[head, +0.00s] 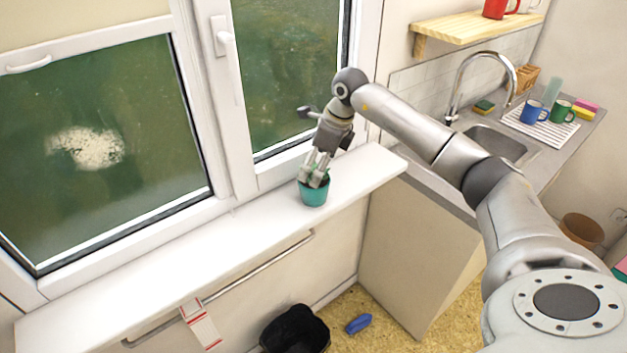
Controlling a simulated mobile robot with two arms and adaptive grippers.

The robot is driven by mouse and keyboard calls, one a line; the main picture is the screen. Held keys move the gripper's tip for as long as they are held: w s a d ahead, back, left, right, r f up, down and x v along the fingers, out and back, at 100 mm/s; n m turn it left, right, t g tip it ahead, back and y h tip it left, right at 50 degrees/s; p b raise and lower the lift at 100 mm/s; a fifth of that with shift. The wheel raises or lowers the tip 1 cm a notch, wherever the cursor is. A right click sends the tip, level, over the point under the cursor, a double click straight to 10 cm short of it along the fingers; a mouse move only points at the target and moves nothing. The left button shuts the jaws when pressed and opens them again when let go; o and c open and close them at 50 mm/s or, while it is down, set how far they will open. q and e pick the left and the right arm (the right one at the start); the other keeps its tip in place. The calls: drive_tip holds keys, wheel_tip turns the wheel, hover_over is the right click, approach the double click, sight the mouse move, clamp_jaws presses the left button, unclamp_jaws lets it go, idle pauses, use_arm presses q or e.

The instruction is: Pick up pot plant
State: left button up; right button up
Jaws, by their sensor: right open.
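The pot plant stands upright on the white windowsill (232,237), in a small teal pot (314,194). My right gripper (315,180) is directly above the pot, with its fingers pointing down at the pot's opening. The fingers are open and overlap the pot's rim in the head view. I cannot tell whether they touch the pot or the plant. The plant itself is mostly hidden behind the gripper. My left gripper is not in view.
Window frames rise right behind the sill. A sink (497,145) with a tap (482,58) and a drying rack (541,126) holding mugs are at the right. Below the sill are a rail (245,276), a black bin (295,330) and a blue object (359,324) on the floor. The sill's left part is clear.

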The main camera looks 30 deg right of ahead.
sight(311, 197)
drive_tip(key=shift+a+f, duration=0.1)
drive_tip(key=shift+f, duration=0.2)
drive_tip(key=shift+w+f+p, duration=0.25)
drive_tip(key=shift+f+p, duration=0.05)
drive_tip(key=p+x, duration=0.1)
drive_tip(key=x, duration=0.1)
drive_tip(key=p+x, duration=0.1)
drive_tip(key=x, duration=0.1)
drive_tip(key=shift+w+f, duration=0.3)
drive_tip(key=shift+f, duration=0.05)
drive_tip(key=shift+c, duration=0.7)
drive_tip(key=c, duration=1.2)
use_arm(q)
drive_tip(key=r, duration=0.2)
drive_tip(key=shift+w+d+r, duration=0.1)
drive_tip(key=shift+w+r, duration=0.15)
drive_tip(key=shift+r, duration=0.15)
use_arm(e)
drive_tip(key=shift+w, duration=0.1)
drive_tip(key=shift+c, duration=0.3)
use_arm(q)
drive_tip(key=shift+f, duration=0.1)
use_arm(e)
drive_tip(key=shift+r, duration=0.1)
